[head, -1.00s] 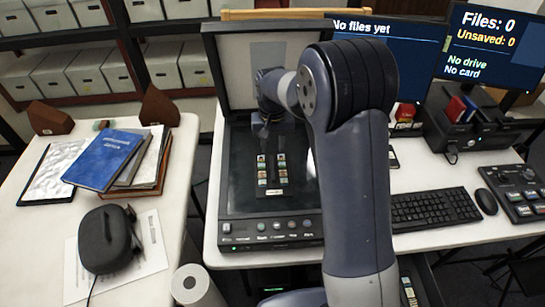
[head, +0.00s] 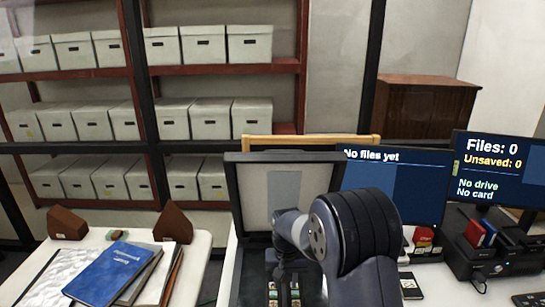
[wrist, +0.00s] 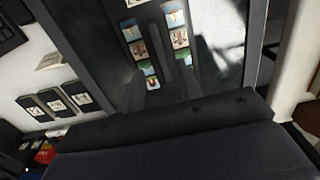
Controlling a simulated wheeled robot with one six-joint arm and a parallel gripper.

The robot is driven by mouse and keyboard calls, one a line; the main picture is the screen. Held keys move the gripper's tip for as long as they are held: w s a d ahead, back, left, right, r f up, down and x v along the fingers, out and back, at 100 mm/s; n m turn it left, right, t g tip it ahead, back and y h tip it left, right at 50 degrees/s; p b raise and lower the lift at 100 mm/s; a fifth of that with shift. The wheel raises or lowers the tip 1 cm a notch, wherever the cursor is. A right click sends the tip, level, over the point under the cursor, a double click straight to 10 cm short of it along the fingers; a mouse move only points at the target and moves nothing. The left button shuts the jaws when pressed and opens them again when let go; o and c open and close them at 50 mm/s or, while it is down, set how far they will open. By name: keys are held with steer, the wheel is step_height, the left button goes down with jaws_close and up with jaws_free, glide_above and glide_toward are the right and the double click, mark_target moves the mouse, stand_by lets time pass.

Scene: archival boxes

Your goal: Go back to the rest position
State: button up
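My gripper (head: 282,272) hangs from my arm above the scanner, in front of its raised lid (head: 240,190). The wrist view shows two columns of these film frames (wrist: 178,38) on the dark bed, apart from the camera. I see nothing held. A wide dark bar fills the bottom of that view.
The left table holds a blue book (head: 112,273) on a stack and two brown wedges (head: 173,222). Monitors (head: 400,190) reading "No files yet" and "Files: 0" stand at the right, with a black dock (head: 485,250). Shelves of grey boxes (head: 249,43) line the back.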

mark_target(285, 299)
step_height(285, 299, down, 7)
step_height(285, 299, up, 2)
steer(key=shift+r, duration=1.05)
